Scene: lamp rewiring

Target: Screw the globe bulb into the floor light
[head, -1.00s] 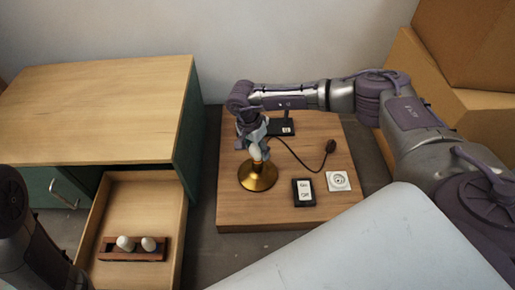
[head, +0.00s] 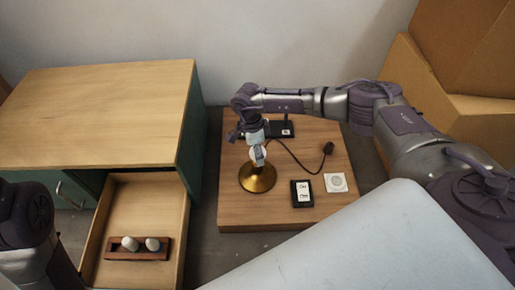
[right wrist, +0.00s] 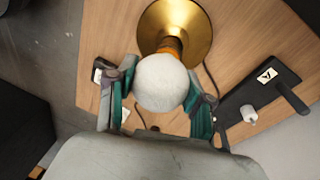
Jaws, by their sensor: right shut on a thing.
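The globe bulb (right wrist: 162,82) is round and white; in the right wrist view it sits between the two fingers of my right gripper (right wrist: 160,100). The right gripper also shows in the head view (head: 257,155), pointing down over the floor light. The gripper is shut on the bulb. The floor light has a round brass base (head: 257,180), and its orange-brown neck (right wrist: 172,46) lies right beside the bulb in the right wrist view. The bulb hides the joint, so I cannot tell how deep it sits. My left gripper is out of view.
The floor light stands on a wooden board with an On/Off switch (head: 302,194), a white socket (head: 335,182), a dark plug (head: 328,149) and a black stand (head: 281,130). An open drawer (head: 117,210) at left holds a rack (head: 113,255) with two pale bulbs.

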